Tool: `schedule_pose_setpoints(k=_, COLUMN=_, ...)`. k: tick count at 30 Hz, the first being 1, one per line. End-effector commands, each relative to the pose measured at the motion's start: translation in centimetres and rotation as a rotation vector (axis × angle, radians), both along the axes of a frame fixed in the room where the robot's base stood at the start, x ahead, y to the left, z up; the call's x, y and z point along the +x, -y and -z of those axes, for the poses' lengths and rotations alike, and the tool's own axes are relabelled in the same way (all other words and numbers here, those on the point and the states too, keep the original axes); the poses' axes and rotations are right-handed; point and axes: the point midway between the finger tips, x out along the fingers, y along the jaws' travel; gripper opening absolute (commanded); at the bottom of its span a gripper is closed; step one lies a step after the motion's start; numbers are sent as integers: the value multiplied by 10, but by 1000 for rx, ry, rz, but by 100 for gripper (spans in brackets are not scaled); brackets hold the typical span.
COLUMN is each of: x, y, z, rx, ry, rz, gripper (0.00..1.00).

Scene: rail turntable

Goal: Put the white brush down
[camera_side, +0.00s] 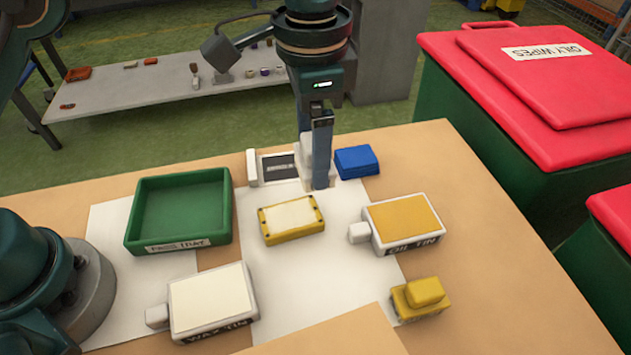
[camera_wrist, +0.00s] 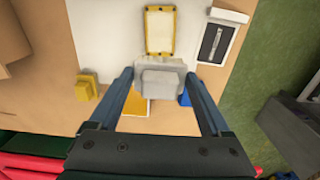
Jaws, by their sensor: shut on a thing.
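The white brush (camera_wrist: 160,80) is between the two fingers of my gripper (camera_wrist: 159,77) in the wrist view, and the gripper is shut on it. In the side view my gripper (camera_side: 320,184) points down, and the fingers hide most of the brush; a white part of it (camera_side: 307,143) shows beside them. The fingertips appear low over the white sheet, just behind the yellow-framed pad (camera_side: 292,219). I cannot tell whether the brush touches the table.
A blue block (camera_side: 357,161) is close on the right, and a white-and-dark panel (camera_side: 279,167) close on the left. The green tray (camera_side: 227,217) stands left, the oil tin (camera_side: 405,222) right, the wax tin (camera_side: 212,302) and a yellow block (camera_side: 421,297) in front. Red-lidded bins (camera_side: 500,110) stand beyond.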

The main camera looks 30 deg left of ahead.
Motion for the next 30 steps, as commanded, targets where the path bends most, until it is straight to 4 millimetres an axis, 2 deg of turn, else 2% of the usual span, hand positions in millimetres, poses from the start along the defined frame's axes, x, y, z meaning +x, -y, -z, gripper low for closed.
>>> schedule_pose_setpoints(k=11, x=-4, y=-2, z=7, rx=3, ry=-6, rz=-7, gripper=30)
schedule_pose_setpoints(k=25, x=-55, y=-24, z=-2, rx=7, ry=-11, rz=-4, gripper=30)
schedule_pose_setpoints(k=30, x=-63, y=-17, z=-3, rx=1, ry=-1, rz=3, gripper=30)
